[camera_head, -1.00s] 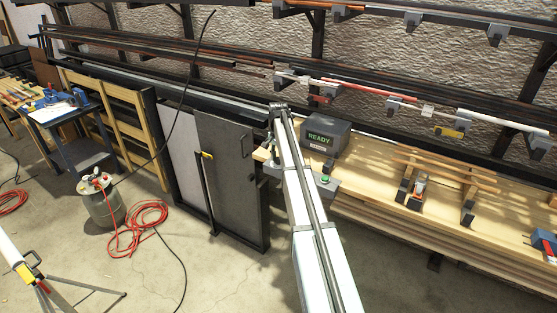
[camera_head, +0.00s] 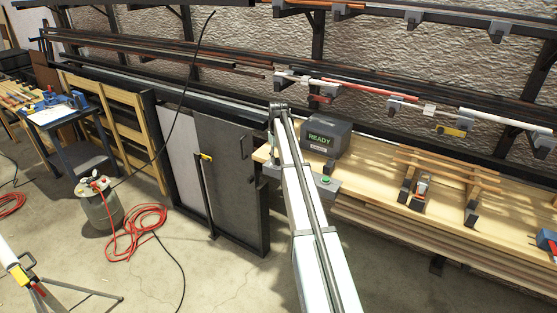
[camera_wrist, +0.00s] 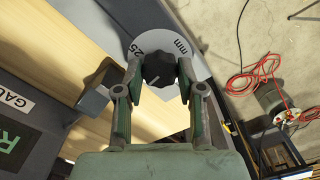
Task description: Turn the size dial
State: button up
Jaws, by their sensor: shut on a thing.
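The size dial's black lobed knob (camera_wrist: 159,68) shows in the wrist view, with a pale pointer line on it. It sits over a grey disc (camera_wrist: 178,42) marked "25" and "mm". My gripper (camera_wrist: 160,72) has its two fingers on either side of the knob and is shut on it. In the head view my arm covers the knob and my fingers. The dark gauge box (camera_head: 327,134) with a green "READY" screen stands on the bench beside my arm. It also shows at the left of the wrist view (camera_wrist: 28,100).
A green button (camera_head: 325,180) sits on a grey housing at the bench's front edge. The wooden bench (camera_head: 375,165) runs right, carrying slats on dark supports (camera_head: 470,214). A grey cabinet (camera_head: 232,190) stands left of my arm. A red hose (camera_head: 137,230) lies coiled on the floor.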

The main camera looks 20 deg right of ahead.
jog(key=shift+s+f+n, duration=0.1)
jog(key=shift+n, duration=1.2)
jog(key=o, duration=1.2)
jog(key=shift+c, duration=0.2)
notch_tip(320, 180, up, 12)
